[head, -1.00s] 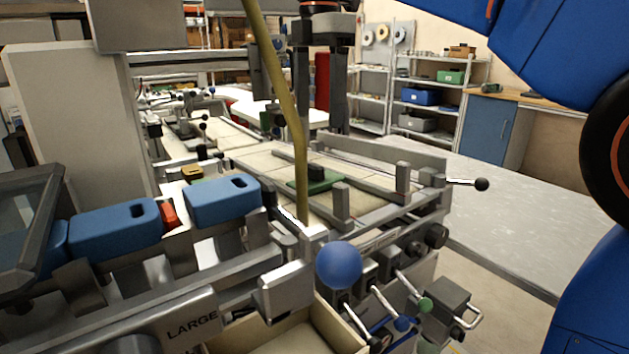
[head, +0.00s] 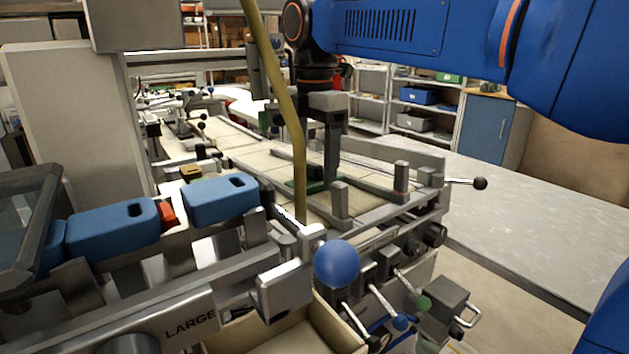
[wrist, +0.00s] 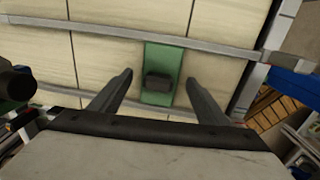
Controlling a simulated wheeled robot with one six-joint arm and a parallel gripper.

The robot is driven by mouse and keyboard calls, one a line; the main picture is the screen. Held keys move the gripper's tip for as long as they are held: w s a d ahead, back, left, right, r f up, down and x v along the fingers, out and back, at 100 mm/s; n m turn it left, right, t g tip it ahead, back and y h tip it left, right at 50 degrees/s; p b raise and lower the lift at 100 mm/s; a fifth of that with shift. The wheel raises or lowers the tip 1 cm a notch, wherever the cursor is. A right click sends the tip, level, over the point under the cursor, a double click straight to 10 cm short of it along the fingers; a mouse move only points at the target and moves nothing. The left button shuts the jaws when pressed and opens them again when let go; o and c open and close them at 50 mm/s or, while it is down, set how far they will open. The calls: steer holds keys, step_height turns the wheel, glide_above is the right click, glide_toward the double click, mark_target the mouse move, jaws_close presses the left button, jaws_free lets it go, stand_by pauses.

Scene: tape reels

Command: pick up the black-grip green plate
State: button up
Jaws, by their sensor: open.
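The green plate (wrist: 158,58) with its black grip (wrist: 159,83) lies on the cream tiled bed of the machine. In the wrist view it sits between and a little beyond my gripper's two spread fingers, with a gap on each side. My gripper (wrist: 157,85) is open and empty. In the head view my gripper (head: 331,178) points down over the plate, and only a green edge of the plate (head: 312,187) shows; the grip is hidden behind the fingers there. I cannot tell the exact height of the fingertips above the plate.
Grey rails (wrist: 130,36) cross the bed beside the plate. Upright metal posts (head: 340,199) stand on the near frame. An olive hose (head: 292,120) hangs in front of the bed. A blue ball knob (head: 337,263) and levers are at the front. A grey table (head: 530,215) lies right.

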steer(key=shift+f, duration=0.25)
steer(key=c, duration=1.2)
steer(key=shift+c, duration=0.2)
